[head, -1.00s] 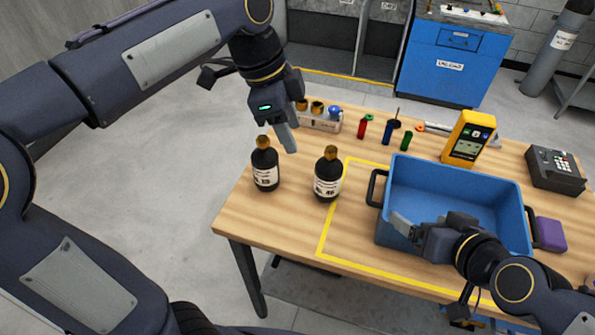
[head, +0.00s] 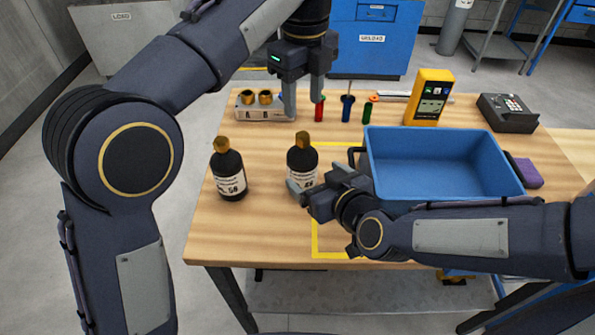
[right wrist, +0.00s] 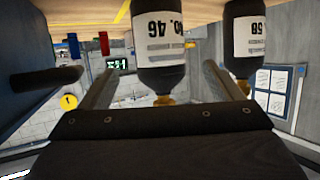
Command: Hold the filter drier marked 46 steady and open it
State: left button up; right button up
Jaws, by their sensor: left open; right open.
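The filter drier marked 46 (head: 302,158) is a dark bottle with a white label and brass cap, upright on the table. In the right wrist view it appears upside down, its label reading NO. 46 (right wrist: 165,45). My right gripper (head: 310,180) is open and low at its near side; in the wrist view the fingers (right wrist: 160,75) spread to either side of the bottle. Contact is not visible. My left gripper (head: 303,100) is open and empty, fingers down, above and behind the bottle's cap. A similar bottle (head: 229,175) with another number stands to the left.
A blue bin (head: 440,195) stands close right of my right gripper. Behind are a rack with brass fittings (head: 262,113), red, blue and green small parts (head: 347,108), and a yellow meter (head: 430,95). The table's front left is clear.

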aim_at(303, 135)
jog(key=x, duration=0.7)
jog(key=shift+w+a, duration=0.1)
jog(key=shift+w, duration=0.05)
jog(key=shift+c, duration=0.4)
jog(key=c, duration=1.7)
pick_arm(q)
jog(key=shift+m, duration=0.4)
pick_arm(e)
grip_shut()
pick_arm(q)
jog(key=m, duration=0.7)
jog(key=shift+m, duration=0.4)
jog(key=shift+f, duration=0.2)
notch_tip(303, 135, down, 8)
jog(key=shift+r, duration=0.25)
jog(key=shift+c, duration=0.3)
